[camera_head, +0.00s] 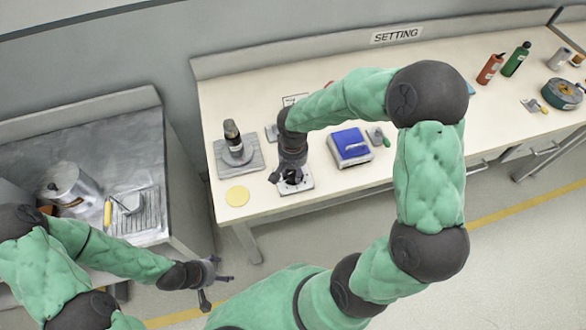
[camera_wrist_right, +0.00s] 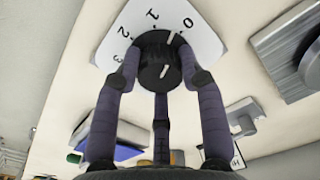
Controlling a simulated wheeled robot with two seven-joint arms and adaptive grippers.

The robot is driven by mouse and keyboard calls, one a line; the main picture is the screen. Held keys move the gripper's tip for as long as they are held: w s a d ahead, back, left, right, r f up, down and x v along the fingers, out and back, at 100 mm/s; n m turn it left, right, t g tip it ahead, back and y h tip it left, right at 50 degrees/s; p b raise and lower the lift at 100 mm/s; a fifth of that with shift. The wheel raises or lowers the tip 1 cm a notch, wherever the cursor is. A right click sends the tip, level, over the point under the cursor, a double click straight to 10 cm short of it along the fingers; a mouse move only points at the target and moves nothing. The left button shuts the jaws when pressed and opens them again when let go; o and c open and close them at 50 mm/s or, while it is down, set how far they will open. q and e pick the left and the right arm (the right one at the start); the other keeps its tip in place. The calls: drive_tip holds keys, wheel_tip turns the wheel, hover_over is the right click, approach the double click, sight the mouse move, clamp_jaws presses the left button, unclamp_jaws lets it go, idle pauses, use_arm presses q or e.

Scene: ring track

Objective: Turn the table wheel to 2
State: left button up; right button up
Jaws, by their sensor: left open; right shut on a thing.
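The table wheel is a dark round knob (camera_wrist_right: 157,52) on a white plate (camera_wrist_right: 206,40) with the digits 0, 1, 2 and 3 showing. A white mark on the knob's rim points roughly between 0 and 1, nearer to 0. My right gripper (camera_wrist_right: 160,78) is shut on the knob, its dark fingers around it. In the head view my right gripper (camera_head: 284,178) is over the plate (camera_head: 303,186) near the table's front edge, hiding most of the knob. My left gripper (camera_head: 213,272) is open and empty, low in front of the grey bench.
On the cream table (camera_head: 340,190), a blue-topped box (camera_head: 350,146) stands right of the plate. A grey device with a dark post (camera_head: 236,150) and a yellow disc (camera_head: 237,195) are left of it.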

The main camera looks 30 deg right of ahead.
sight(293, 171)
drive_tip(key=n+p, duration=0.1)
drive_tip(key=n, duration=0.2)
drive_tip(key=shift+n, duration=0.3)
drive_tip(key=n+p, duration=0.2)
drive_tip(key=n, duration=0.1)
drive_tip(key=shift+n, duration=0.3)
drive_tip(key=n+p, duration=0.2)
drive_tip(key=n, duration=0.4)
drive_tip(key=shift+p, duration=0.4)
drive_tip(key=shift+n, duration=0.3)
drive_tip(key=o, duration=1.1)
drive_tip(key=shift+o, duration=0.2)
drive_tip(key=shift+r, duration=0.1)
wheel_tip(293, 171, up, 12)
